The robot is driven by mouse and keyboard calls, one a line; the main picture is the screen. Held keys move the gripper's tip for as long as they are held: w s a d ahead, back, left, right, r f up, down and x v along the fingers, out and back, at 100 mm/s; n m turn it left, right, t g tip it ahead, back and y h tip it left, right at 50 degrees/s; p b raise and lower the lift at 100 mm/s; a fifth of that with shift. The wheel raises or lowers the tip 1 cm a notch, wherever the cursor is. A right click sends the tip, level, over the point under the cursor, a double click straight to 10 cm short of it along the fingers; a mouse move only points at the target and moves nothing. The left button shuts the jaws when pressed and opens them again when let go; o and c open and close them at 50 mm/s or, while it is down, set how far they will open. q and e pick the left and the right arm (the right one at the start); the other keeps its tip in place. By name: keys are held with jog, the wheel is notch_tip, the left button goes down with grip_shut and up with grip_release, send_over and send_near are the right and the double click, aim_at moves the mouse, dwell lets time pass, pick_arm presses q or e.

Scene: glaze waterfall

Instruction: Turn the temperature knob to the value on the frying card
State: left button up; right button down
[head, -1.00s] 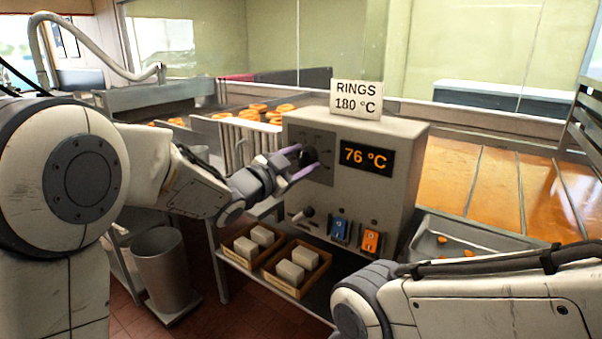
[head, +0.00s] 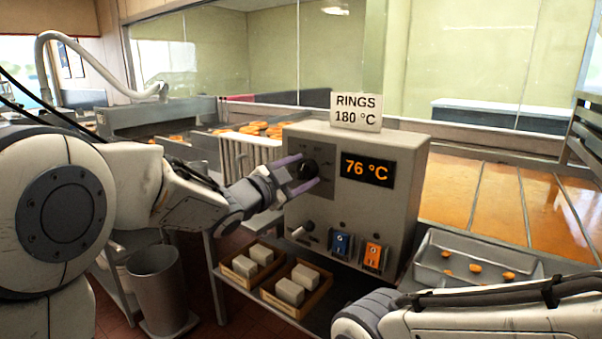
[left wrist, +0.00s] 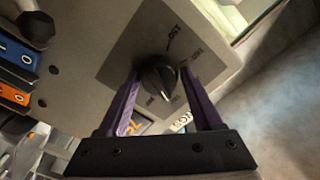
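The black temperature knob (head: 306,168) sits on a dark dial plate on the grey control box (head: 380,210). It also shows in the left wrist view (left wrist: 158,77). My left gripper (head: 304,173) is open, with its purple fingers on either side of the knob. In the left wrist view (left wrist: 158,95) gaps show between fingers and knob. The display (head: 367,170) reads 76 °C. The frying card (head: 356,111) on top of the box reads RINGS 180 °C. My right arm shows at the lower right, but its gripper is out of view.
Below the dial are a lever (head: 303,231), a blue switch (head: 341,244) and an orange switch (head: 374,256). Wooden crates (head: 268,297) with pale blocks stand on the shelf below. A metal tray (head: 430,262) with orange pieces is at the right. Fried rings lie behind.

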pick_arm(q)
jog(key=shift+o, duration=0.9)
jog(key=v, duration=1)
jog(key=shift+s+a+b, duration=0.15)
jog(key=shift+s+b, duration=0.05)
jog(key=shift+b, duration=0.1)
